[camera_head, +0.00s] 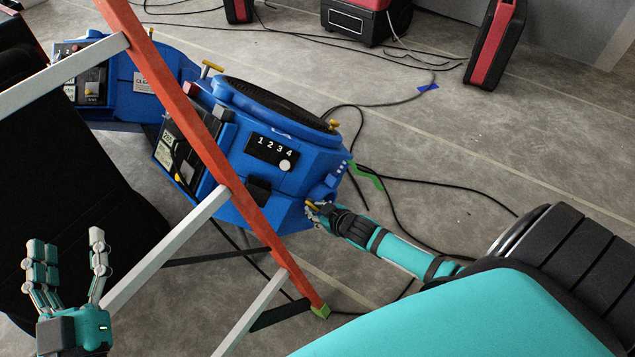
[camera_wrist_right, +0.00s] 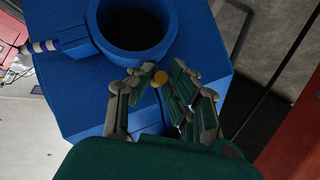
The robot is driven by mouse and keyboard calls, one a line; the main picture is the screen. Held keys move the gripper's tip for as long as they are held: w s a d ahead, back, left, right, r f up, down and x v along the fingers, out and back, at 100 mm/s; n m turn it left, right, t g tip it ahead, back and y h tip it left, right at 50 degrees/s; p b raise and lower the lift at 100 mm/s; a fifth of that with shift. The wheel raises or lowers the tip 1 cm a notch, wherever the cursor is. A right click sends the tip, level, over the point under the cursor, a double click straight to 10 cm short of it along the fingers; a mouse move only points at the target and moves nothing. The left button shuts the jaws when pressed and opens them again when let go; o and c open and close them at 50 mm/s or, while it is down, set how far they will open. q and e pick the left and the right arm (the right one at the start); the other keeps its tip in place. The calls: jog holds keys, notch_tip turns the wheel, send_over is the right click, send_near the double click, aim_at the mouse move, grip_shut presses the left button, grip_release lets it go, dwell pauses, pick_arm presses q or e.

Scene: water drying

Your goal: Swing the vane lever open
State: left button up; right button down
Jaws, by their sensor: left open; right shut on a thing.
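A blue drying machine (camera_head: 295,200) stands on the floor in the middle of the head view, with a "1 2 3 4" panel on its side. My right gripper (camera_head: 317,211) is at its lower right side. In the right wrist view my right gripper (camera_wrist_right: 162,88) is shut on a small yellow-tipped lever (camera_wrist_right: 160,77) in front of a round dark opening. Most of the lever is hidden between the fingers. The yellow also shows in the head view (camera_head: 311,205). My left gripper (camera_head: 68,268) is open and empty at the lower left, apart from the machine.
An orange-red and grey ladder (camera_head: 180,85) slants across the view in front of the machine. A second blue machine (camera_head: 130,90) stands behind at left. Black cables (camera_head: 400,180) lie on the concrete floor at right. Red and black cases (camera_head: 495,45) stand at the back.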

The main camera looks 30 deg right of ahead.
jog(key=c, duration=1.3)
grip_release()
jog(key=shift+c, duration=0.2)
jog(key=v, duration=1.2)
jog(key=shift+s+f, duration=0.1)
